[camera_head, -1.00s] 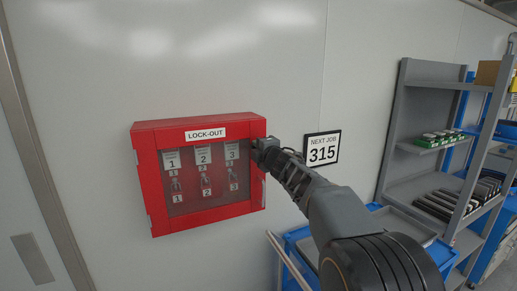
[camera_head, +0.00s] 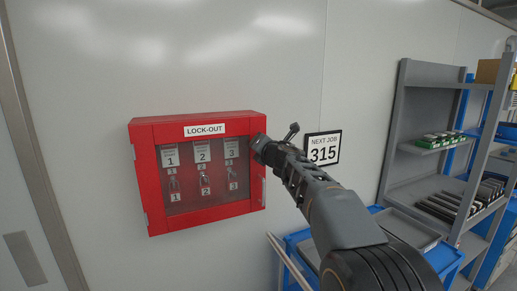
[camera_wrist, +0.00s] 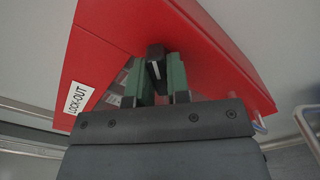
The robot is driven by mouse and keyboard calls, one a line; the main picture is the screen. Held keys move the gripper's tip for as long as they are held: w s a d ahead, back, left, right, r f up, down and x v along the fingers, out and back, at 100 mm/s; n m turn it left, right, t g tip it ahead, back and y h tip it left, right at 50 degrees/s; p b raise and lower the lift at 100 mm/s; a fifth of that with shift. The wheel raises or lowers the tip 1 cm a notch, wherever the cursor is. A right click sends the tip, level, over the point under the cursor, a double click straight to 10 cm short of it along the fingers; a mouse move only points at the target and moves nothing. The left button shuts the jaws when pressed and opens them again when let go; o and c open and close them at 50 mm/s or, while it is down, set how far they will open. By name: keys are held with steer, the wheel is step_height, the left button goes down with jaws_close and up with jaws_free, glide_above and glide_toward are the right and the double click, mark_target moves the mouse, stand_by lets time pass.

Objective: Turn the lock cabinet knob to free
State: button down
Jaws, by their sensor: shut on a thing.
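The red lock-out cabinet (camera_head: 142,180) hangs on the wall with its clear-fronted door closed. It also shows in the wrist view (camera_wrist: 215,50). My gripper (camera_head: 259,145) is at the right edge of the cabinet door. In the wrist view my gripper (camera_wrist: 160,82) has its two green-faced fingers closed on a small dark knob (camera_wrist: 156,54) that stands out from the red front. In the head view the knob is hidden behind my gripper.
A "NEXT JOB 315" sign (camera_head: 323,148) is on the wall right of my arm. A blue cart (camera_head: 300,240) and a grey shelf (camera_head: 402,110) stand to the right. The wall left of the cabinet is clear.

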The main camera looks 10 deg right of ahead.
steer(key=n+b, duration=0.1)
steer(key=n, duration=0.3)
steer(key=shift+f, duration=0.1)
steer(key=shift+n+b, duration=0.7)
steer(key=shift+n, duration=1.5)
steer(key=c, duration=1.1)
jaws_free()
steer(key=shift+s, duration=0.1)
steer(key=s+d+b, duration=0.1)
steer(key=s, duration=0.3)
steer(key=s+b, duration=0.1)
steer(key=s, duration=0.4)
steer(key=s+d+b, duration=0.1)
steer(key=s, duration=0.3)
steer(key=shift+s+d, duration=0.2)
steer(key=shift+d, duration=0.1)
